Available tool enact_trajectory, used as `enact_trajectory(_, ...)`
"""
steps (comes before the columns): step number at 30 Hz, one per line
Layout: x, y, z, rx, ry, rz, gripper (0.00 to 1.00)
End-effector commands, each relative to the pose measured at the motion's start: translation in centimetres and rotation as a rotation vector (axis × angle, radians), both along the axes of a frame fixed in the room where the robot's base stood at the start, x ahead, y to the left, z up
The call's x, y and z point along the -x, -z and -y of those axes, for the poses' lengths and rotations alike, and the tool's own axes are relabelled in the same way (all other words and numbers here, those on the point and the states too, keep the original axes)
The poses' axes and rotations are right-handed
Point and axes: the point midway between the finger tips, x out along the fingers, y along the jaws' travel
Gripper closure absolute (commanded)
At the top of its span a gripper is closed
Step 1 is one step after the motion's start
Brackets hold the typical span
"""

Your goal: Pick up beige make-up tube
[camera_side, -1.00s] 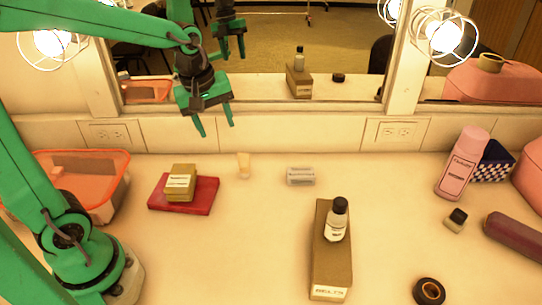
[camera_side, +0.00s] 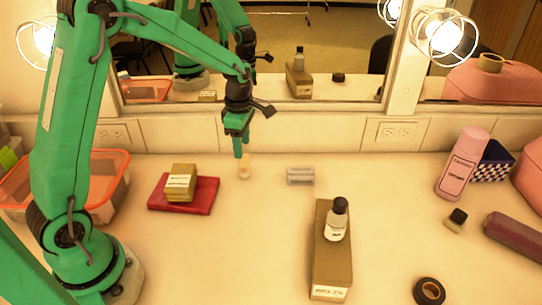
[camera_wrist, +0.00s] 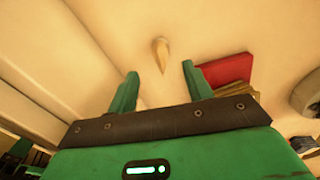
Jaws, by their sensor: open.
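The small beige make-up tube (camera_side: 245,170) stands on the counter near the back wall, right of a red book. In the side view my gripper (camera_side: 240,154) is just above it, fingers pointing down, and partly overlaps its upper part. In the wrist view the tube (camera_wrist: 160,52) shows beyond the tips of my open gripper (camera_wrist: 160,69), roughly centred between the two fingers. Nothing is held. I cannot tell the exact height gap between fingertips and tube.
The red book (camera_side: 205,205) with olive boxes (camera_side: 180,183) lies left of the tube. A small clear box (camera_side: 300,176) is to the right. A brown box (camera_side: 330,265) bears a bottle (camera_side: 337,222). An orange bin (camera_side: 105,175) stands far left. The mirror wall rises close behind.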

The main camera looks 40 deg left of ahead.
Motion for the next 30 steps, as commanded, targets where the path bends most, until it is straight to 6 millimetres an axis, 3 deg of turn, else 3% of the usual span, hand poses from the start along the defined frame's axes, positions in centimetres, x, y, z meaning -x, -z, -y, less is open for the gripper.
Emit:
enact_trajectory(12, 0.0, 2.4, 0.0, 0.001, 0.003, -0.001, 0.49)
enact_trajectory(22, 0.0, 3.0, 0.1, 0.000, 0.003, 0.000, 0.49)
enact_trajectory(30, 0.0, 5.9, 0.3, 0.000, 0.003, -0.002, 0.49)
